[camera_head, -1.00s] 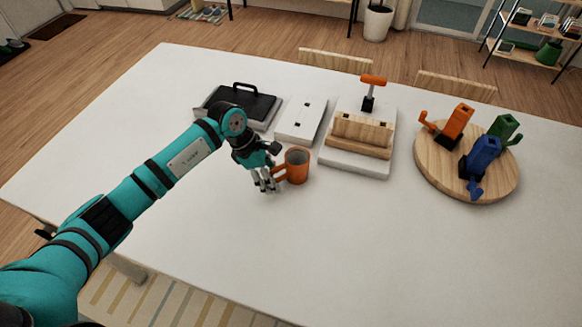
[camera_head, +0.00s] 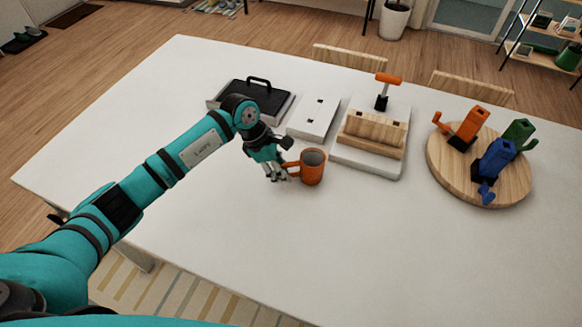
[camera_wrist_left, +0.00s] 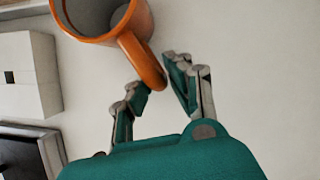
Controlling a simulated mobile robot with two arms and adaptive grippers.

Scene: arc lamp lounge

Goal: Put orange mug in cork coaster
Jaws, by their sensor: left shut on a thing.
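The orange mug (camera_head: 313,168) is upright over the white table, in front of the white box. Its handle points left in the head view. My left gripper (camera_head: 279,173) is shut on that handle. In the left wrist view, the mug (camera_wrist_left: 140,20) is at the top, and the gripper's fingers (camera_wrist_left: 155,76) lie on both sides of the lower end of the handle. I cannot tell whether the mug touches the table. I cannot make out a cork coaster in either view. My right gripper is not in view.
A black-topped tray with a handle (camera_head: 249,96), a white box (camera_head: 314,118) and a white board (camera_head: 370,164) bearing wooden blocks stand behind the mug. A round wooden board (camera_head: 440,172) with orange, green and blue figures is at right. The white table (camera_head: 330,250) is clear in front.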

